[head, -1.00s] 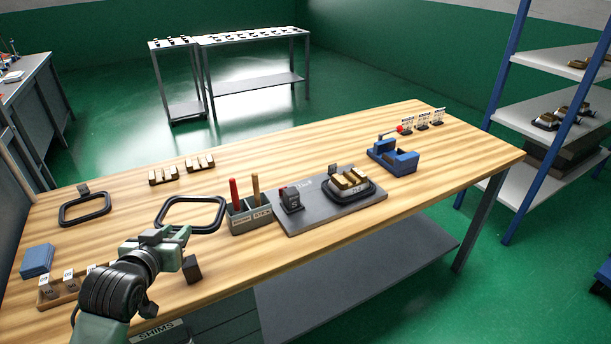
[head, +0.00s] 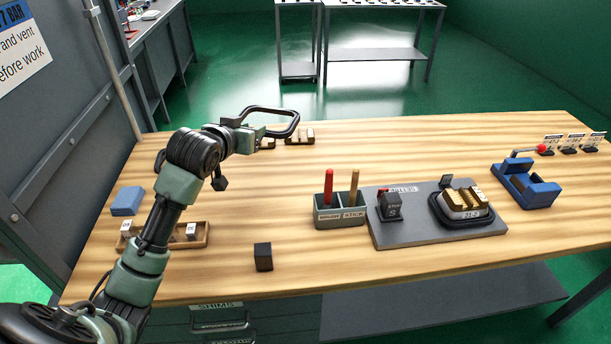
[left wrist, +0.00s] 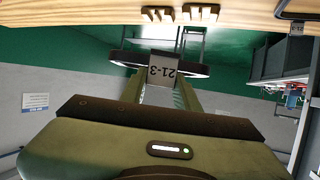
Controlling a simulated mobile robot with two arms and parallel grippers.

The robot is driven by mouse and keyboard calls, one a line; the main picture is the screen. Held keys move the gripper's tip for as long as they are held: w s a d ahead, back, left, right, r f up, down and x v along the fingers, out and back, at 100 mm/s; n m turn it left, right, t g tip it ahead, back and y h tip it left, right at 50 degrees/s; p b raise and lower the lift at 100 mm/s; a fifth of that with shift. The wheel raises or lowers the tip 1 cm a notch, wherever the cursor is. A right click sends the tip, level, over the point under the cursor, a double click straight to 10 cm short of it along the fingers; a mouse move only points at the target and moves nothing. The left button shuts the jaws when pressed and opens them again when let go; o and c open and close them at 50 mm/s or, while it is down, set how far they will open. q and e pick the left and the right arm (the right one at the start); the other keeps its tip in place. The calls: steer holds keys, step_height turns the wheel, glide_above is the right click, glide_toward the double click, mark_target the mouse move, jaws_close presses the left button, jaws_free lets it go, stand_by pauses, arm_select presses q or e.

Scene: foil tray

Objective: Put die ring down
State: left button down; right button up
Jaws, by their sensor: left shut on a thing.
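My left gripper (head: 240,124) is shut on the tag of a black, rounded die ring (head: 284,110). The ring is held above the back left of the bench, in front of the brass blocks in the head view. In the left wrist view the ring (left wrist: 125,60) spans the top middle. Its grey tag, marked 21-3 upside down (left wrist: 162,71), sits between the fingers. My right gripper is not in view.
Brass blocks (head: 299,137) lie near the ring. A dark block (head: 263,257), tool holder (head: 340,216), grey plate (head: 402,232) with a ringed brass die (head: 463,205), blue fixture (head: 526,187) and wooden tray (head: 204,240) stand on the bench. Bare wood lies between them.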

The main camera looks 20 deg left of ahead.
arm_select(q)
steer(key=f, duration=0.2)
steer(key=shift+s+d+f, duration=0.1)
steer(key=shift+s+f, duration=0.2)
steer(key=shift+f, duration=0.1)
steer(key=f, duration=1.1)
steer(key=shift+w+f+p, duration=0.25)
steer(key=shift+f+p, duration=0.05)
steer(key=shift+f, duration=0.75)
step_height(320, 180, down, 3)
steer(key=shift+f, duration=0.45)
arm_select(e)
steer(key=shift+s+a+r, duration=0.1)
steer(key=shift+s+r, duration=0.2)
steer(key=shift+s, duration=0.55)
